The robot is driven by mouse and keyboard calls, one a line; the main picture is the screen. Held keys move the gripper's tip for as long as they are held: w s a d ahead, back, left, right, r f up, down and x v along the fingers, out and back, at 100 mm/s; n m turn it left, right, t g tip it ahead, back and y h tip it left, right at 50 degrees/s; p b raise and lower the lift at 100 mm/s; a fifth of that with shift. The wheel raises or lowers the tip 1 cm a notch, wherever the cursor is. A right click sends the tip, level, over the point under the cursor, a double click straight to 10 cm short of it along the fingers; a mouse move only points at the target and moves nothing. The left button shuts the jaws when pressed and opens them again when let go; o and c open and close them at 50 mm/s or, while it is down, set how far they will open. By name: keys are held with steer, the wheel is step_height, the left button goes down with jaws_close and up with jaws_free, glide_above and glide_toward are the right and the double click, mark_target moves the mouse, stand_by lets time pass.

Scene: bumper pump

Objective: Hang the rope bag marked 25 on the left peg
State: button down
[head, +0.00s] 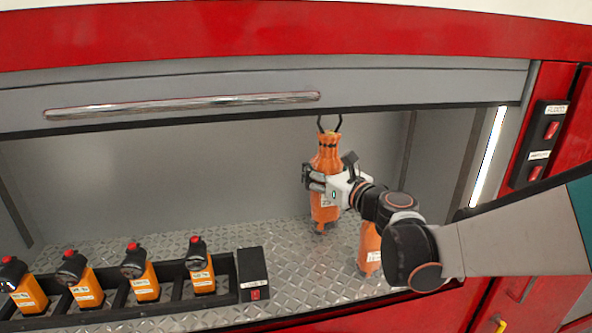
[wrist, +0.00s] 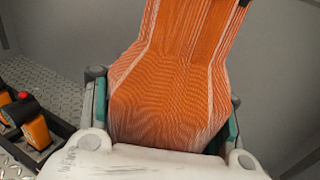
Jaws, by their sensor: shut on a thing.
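An orange rope bag (head: 326,158) with black loops at its top stands upright in my gripper (head: 318,182), inside the grey compartment. The wrist view shows the orange mesh of the bag (wrist: 175,75) filling the space between my gripper's two fingers (wrist: 166,112). I cannot read a number on it, and I cannot tell whether its bottom touches the floor. A second orange bag (head: 369,247) stands to the right, partly hidden by my arm. No peg can be made out in either view.
A black rack (head: 228,276) with several orange devices with red tops (head: 143,273) stands at the left. A black box (head: 252,274) is at its right end. A grey shutter with a silver bar (head: 180,105) borders the top. Floor plate (head: 290,262) is clear in the middle.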

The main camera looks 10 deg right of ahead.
steer(key=w+f+b, duration=0.2)
steer(key=w, duration=0.7)
steer(key=shift+f, duration=0.2)
stand_by(1.1)
steer(key=shift+w, duration=0.1)
steer(key=shift+f, duration=0.1)
stand_by(0.5)
steer(key=shift+c, duration=2.4)
jaws_free()
